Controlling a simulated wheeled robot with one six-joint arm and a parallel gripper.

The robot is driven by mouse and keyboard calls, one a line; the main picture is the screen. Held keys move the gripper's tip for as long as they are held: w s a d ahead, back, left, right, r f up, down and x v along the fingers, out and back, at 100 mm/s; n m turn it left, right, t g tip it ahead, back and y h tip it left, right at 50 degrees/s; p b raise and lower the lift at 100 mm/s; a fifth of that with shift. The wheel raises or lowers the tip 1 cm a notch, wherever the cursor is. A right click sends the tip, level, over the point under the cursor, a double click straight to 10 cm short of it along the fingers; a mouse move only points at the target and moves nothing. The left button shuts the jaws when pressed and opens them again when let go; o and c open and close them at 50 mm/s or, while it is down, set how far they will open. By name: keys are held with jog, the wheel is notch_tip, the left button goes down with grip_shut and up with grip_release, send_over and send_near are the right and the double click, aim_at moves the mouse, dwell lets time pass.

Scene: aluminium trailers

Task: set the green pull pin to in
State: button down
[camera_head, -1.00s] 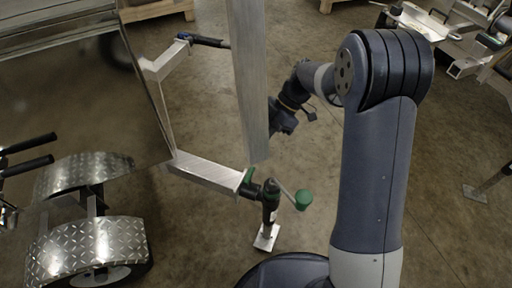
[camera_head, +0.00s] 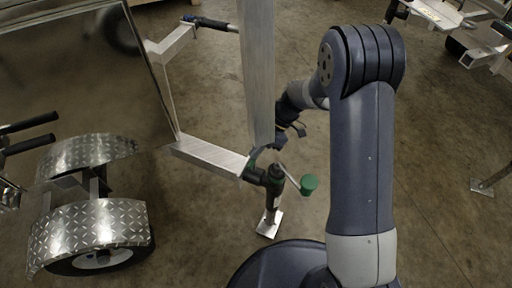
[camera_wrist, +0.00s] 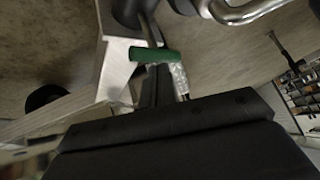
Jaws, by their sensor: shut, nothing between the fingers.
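The green pull pin (camera_wrist: 155,55) shows in the wrist view as a short green bar handle lying crosswise just beyond the fingertips. In the head view only a small green part of the pin (camera_head: 252,164) shows at the end of the trailer's aluminium beam, beside the jack (camera_head: 272,190). My gripper (camera_wrist: 163,75) is shut and empty, with its tips close to the green handle. I cannot tell whether they touch it. In the head view my gripper (camera_head: 259,151) is at the beam's end, partly hidden by an upright post. How far in the pin sits is unclear.
A crank with a green knob (camera_head: 309,184) sticks out right of the jack. The upright aluminium post (camera_head: 257,70) stands close to my wrist. A chequer-plate fender (camera_head: 90,235) is at the left. Open floor (camera_head: 440,170) lies to the right.

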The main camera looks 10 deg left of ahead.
notch_tip(320, 180, down, 4)
jog(key=b, duration=0.4)
jog(key=shift+f, duration=0.25)
jog(key=shift+r, duration=0.35)
jog(key=r, duration=0.1)
jog(key=r+p, duration=0.1)
jog(key=r, duration=0.3)
jog(key=shift+w+a+p, duration=0.1)
jog(key=shift+w+p, duration=0.25)
jog(key=shift+p, duration=0.05)
jog(key=p+v, duration=0.1)
jog(key=v, duration=0.7)
jog(key=shift+r+p, duration=0.25)
jog(key=shift+p, duration=0.05)
